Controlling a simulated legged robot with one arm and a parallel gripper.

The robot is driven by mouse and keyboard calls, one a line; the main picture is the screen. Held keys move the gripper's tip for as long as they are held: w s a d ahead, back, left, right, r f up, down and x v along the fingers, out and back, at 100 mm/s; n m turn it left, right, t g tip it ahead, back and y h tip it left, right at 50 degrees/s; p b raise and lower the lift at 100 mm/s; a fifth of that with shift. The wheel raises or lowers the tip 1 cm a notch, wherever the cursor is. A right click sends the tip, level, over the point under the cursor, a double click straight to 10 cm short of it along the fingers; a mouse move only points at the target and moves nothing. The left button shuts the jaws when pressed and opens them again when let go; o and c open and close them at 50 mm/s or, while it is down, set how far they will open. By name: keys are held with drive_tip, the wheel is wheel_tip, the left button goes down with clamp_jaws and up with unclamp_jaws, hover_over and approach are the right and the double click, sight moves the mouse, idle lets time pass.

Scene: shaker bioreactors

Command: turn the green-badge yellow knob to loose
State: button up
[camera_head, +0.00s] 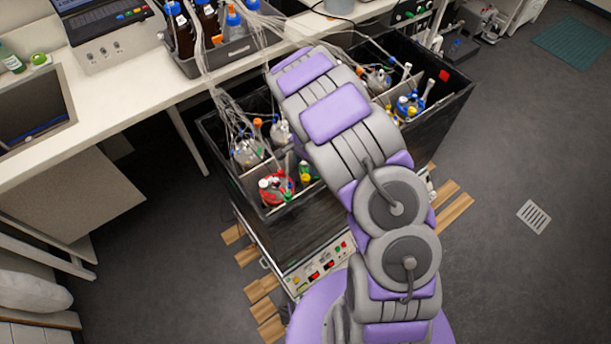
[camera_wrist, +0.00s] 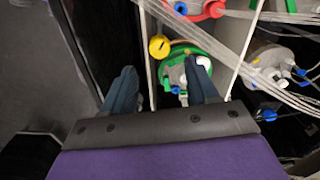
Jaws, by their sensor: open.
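The yellow knob (camera_wrist: 159,46) is a round disc with a dark centre, at the edge of the green-ringed vessel lid (camera_wrist: 176,75) in the wrist view. My gripper (camera_wrist: 161,66) is open, one finger on each side in the picture. The knob shows between and just beyond the fingertips, and nothing is held. I cannot tell how far above the knob the fingers are. In the head view a yellow knob (camera_head: 305,178) and some green show close beside my arm. My arm hides the gripper there. The knob's turn position is too small to read.
A red-ringed vessel (camera_head: 276,188) stands to the left in the same black box (camera_head: 213,134); a blue-ringed vessel (camera_head: 410,105) is in the right part. Clear tubes (camera_wrist: 257,60) cross right of my fingers in the wrist view. A pale upright panel edge (camera_wrist: 151,75) runs between the fingers.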

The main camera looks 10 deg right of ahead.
sight(306, 177)
wheel_tip(306, 177, down, 7)
drive_tip(key=shift+f+b, duration=0.1)
drive_tip(key=shift+b, duration=0.4)
drive_tip(key=c, duration=1)
